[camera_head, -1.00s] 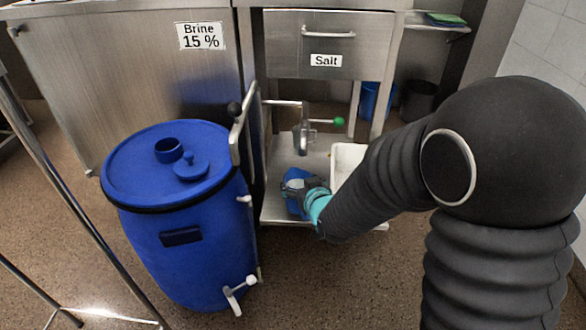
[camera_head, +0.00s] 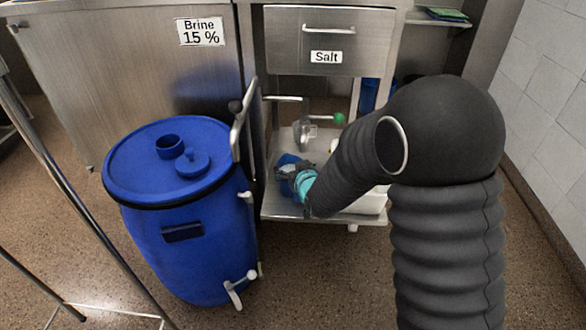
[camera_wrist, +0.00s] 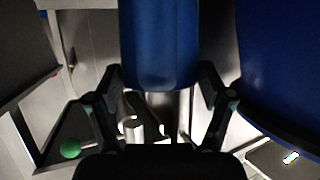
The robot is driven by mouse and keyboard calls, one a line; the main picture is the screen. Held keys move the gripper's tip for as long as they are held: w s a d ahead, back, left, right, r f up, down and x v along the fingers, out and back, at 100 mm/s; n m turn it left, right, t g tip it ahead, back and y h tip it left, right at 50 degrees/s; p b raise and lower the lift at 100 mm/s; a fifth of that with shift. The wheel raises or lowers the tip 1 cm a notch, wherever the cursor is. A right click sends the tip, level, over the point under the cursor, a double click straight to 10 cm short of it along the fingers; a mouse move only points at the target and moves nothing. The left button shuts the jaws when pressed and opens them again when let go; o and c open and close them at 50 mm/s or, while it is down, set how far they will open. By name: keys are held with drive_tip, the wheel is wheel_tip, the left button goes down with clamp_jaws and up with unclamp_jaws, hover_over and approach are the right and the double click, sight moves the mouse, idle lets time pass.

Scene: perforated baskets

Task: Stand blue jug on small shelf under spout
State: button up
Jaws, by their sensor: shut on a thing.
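The blue jug (camera_head: 287,160) is in my gripper (camera_head: 292,172), above the steel shelf (camera_head: 278,208) and just left of the metal spout (camera_head: 301,134). My gripper hides much of the jug in the head view. In the wrist view the jug (camera_wrist: 160,45) fills the top middle between the two fingers of my gripper (camera_wrist: 160,85), which are shut on it. The spout, with its green-knobbed lever (camera_head: 340,118), shows behind the jug; the green knob (camera_wrist: 70,148) is also at lower left in the wrist view. The jug's base and any contact with the shelf are hidden.
A large blue barrel (camera_head: 180,240) with a white tap (camera_head: 236,290) stands close on the left. A steel post with a handle (camera_head: 243,120) rises between it and the shelf. A white tray (camera_head: 375,202) is on the shelf's right, partly behind my arm. A salt drawer (camera_head: 290,45) is above.

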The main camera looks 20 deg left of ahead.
drive_tip(key=shift+f, duration=0.1)
drive_tip(key=o, duration=1.7)
drive_tip(key=v, duration=1.2)
drive_tip(key=shift+r, duration=0.2)
